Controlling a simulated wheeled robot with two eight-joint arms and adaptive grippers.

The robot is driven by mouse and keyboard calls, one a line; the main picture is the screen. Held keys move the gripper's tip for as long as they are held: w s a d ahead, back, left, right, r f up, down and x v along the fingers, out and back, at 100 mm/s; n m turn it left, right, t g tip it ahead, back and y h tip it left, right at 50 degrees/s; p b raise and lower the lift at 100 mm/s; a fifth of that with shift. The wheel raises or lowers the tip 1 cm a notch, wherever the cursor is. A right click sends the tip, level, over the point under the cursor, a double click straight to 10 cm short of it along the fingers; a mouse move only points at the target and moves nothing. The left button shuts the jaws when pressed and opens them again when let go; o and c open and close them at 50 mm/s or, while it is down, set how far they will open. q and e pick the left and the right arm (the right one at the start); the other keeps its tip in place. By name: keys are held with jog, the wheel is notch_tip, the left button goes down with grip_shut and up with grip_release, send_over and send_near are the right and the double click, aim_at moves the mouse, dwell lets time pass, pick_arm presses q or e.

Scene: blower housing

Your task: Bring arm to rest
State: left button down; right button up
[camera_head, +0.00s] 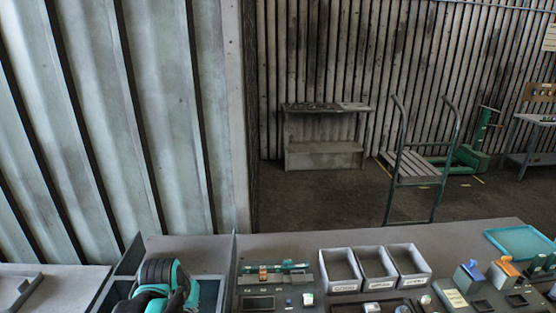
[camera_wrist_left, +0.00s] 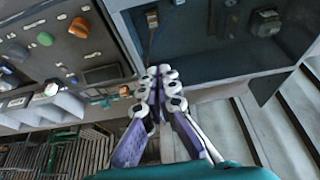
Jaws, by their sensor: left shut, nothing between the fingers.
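My left gripper (camera_wrist_left: 162,75) is shut and empty in the left wrist view, its jointed fingers together above the workbench. In the head view, the teal and black end of my left arm (camera_head: 158,285) is low at the left, over a grey-walled bin (camera_head: 133,255); its fingertips cannot be made out there. In the left wrist view the fingertips appear near the rim of that dark bin (camera_wrist_left: 225,88), apart from the small parts inside. My right gripper is not in view.
Three grey open boxes (camera_head: 375,286) stand on the workbench (camera_head: 450,234). A panel with coloured knobs (camera_wrist_left: 45,40) lies beside the bin. A teal tray (camera_head: 520,242) and coloured fixtures (camera_head: 505,268) are at the right. A trolley (camera_head: 418,168) stands beyond the bench.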

pick_arm(q)
jog(key=s+d+f+t+b, duration=0.1)
jog(key=s+d+f+b, duration=0.1)
jog(key=s+f+b, duration=0.2)
jog(key=s+d+f+t+b, duration=0.1)
jog(key=s+d+f+b, duration=0.1)
jog(key=s+f+b, duration=0.3)
jog(key=s, duration=0.4)
jog(key=shift+s+d+m+t, duration=0.3)
jog(key=shift+s, duration=0.1)
jog(key=shift+f, duration=0.1)
dwell(1.0)
